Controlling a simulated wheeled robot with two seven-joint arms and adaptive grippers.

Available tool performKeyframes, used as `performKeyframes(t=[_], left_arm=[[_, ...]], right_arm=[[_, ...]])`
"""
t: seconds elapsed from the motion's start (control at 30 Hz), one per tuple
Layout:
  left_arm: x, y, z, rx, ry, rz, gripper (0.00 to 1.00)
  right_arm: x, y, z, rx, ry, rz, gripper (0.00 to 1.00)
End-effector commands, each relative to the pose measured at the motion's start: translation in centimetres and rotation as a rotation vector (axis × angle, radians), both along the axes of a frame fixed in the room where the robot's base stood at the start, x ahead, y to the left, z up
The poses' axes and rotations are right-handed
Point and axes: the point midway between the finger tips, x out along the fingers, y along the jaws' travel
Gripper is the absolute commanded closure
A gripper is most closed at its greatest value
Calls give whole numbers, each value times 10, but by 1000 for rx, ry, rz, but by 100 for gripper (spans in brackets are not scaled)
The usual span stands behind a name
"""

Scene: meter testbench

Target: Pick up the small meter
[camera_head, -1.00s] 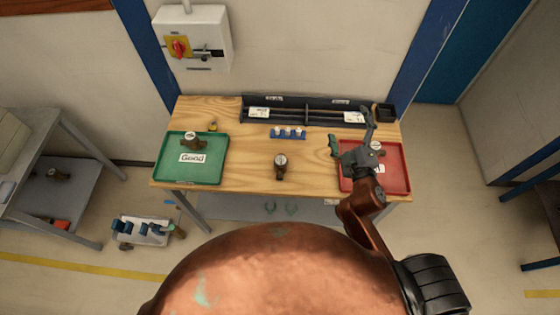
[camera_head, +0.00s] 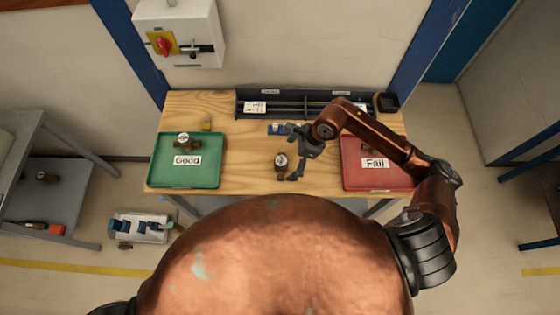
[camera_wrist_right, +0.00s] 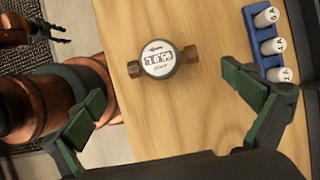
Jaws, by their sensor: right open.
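The small meter (camera_head: 281,160), with a round white display face and brass pipe ends, stands on the bare wood between the two trays. In the right wrist view the meter (camera_wrist_right: 158,59) lies just beyond and between my open fingers, apart from both. My right gripper (camera_head: 293,154) is open and empty, just right of the meter in the head view; its green-padded fingers also show in the right wrist view (camera_wrist_right: 163,84). My left gripper (camera_wrist_right: 52,34) shows small at the upper left of the right wrist view; its finger state is unclear.
A green Good tray (camera_head: 155,170) holding another meter (camera_head: 182,139) is at left. A red Fail tray (camera_head: 400,180) is at right, partly under my arm. A blue holder (camera_wrist_right: 250,22) with white cylinders and a dark rack (camera_head: 300,97) stand behind.

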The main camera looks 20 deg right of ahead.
Motion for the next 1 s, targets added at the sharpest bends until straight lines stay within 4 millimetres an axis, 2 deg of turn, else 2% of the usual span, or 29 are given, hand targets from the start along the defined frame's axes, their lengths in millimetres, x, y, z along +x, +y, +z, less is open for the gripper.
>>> performKeyframes(t=[0.37, 0.6, 0.9, 1.0], left_arm=[[-7, 1, 8, 1, 9, 2, 60], [-6, 1, 14, 1, 6, 2, 60], [-2, 0, 14, 0, 1, 2, 60], [-1, 0, 14, 1, 0, 1, 60]], right_arm=[[6, 15, -35, -13, 5, 5, 0], [12, 28, -65, -14, 5, 5, 0], [13, 29, -70, -15, 2, 6, 0], [13, 29, -70, -15, 2, 6, 6]])
